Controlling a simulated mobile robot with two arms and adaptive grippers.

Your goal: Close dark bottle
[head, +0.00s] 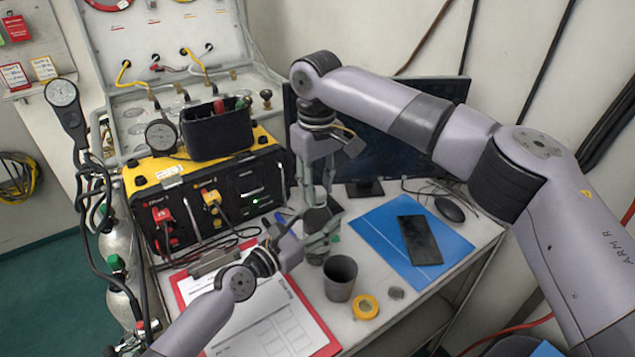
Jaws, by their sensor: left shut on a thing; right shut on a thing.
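The dark bottle (316,219) stands upright near the middle of the desk, largely hidden by my grippers. My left gripper (318,243) comes in low from the left and is shut on the bottle's body. My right gripper (319,194) points straight down from above and is shut at the bottle's top. What lies between its fingertips is too small and covered to make out, so I cannot tell whether the cap sits on the neck.
A dark grey cup (340,278), yellow tape roll (365,307) and red clipboard (333,345) are in front. A black phone (420,240) lies on a blue folder (377,245) at right. The yellow-black air panel (262,178) stands left, a monitor (395,150) behind.

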